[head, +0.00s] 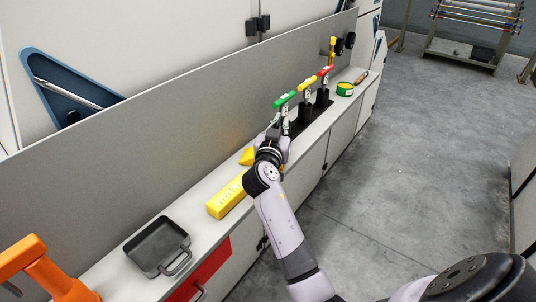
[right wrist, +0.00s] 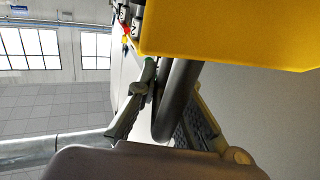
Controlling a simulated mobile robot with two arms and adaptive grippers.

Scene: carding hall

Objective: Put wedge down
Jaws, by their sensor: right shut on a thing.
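The yellow wedge (head: 247,157) shows in the head view just left of my right gripper (head: 274,138), partly hidden by my arm and wrist. In the right wrist view the wedge (right wrist: 230,35) fills the upper right, with a dark grey bar (right wrist: 176,95) running down from it between my fingers. My right gripper (right wrist: 165,110) is shut on this bar, which looks like the wedge's handle. The wedge is over or at the long grey shelf (head: 198,240); I cannot tell whether it touches. My left gripper is not in view.
A long yellow block (head: 229,196) lies left of the wedge, then a dark tray (head: 157,246). Green (head: 284,99), yellow (head: 307,83) and red (head: 326,71) handled tools stand behind my gripper. A green tin (head: 345,89) stands farther along. The back panel (head: 180,130) borders the shelf.

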